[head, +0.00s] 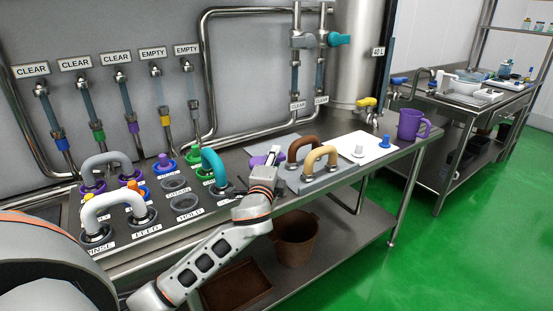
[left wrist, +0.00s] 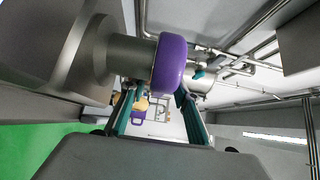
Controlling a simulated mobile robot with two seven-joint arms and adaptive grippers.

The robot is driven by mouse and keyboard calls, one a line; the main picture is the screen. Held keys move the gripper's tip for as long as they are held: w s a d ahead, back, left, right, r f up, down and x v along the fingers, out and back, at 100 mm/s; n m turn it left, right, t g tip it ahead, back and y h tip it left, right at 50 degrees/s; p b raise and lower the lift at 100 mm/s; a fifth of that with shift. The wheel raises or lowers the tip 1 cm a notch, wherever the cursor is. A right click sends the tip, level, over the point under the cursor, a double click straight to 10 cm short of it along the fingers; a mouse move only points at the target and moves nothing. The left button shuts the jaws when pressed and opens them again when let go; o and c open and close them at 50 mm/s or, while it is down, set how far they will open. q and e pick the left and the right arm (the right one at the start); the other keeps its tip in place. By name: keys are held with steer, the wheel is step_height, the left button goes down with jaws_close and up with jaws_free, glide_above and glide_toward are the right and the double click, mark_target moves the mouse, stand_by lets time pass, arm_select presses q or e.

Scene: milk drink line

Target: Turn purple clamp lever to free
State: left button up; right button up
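In the left wrist view a rounded purple piece (left wrist: 170,65) sits on the end of a steel cylinder (left wrist: 130,50), close in front of my left gripper (left wrist: 157,92). The gripper's teal fingers are apart, one at each side of the purple piece's lower end. I cannot tell if they touch it. In the head view my left gripper (head: 274,156) is over the bench, with a flat purple piece (head: 259,160) partly hidden beside it. I cannot tell which way a clamp lever points. My right gripper is not in view.
Grey handles (head: 106,160), a teal handle (head: 213,163) and labelled ports stand left on the bench. Brown (head: 305,143) and tan (head: 320,155) handles stand just right of my gripper. A white mat (head: 368,149) and purple mug (head: 411,125) are farther right. Pipes line the back wall.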

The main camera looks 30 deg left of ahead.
arm_select(q)
steer(key=shift+w+a, duration=0.25)
steer(key=shift+w, duration=0.35)
jaws_close()
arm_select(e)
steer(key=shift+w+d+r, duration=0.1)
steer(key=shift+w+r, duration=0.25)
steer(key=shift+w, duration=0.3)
arm_select(q)
steer(key=shift+w, duration=0.1)
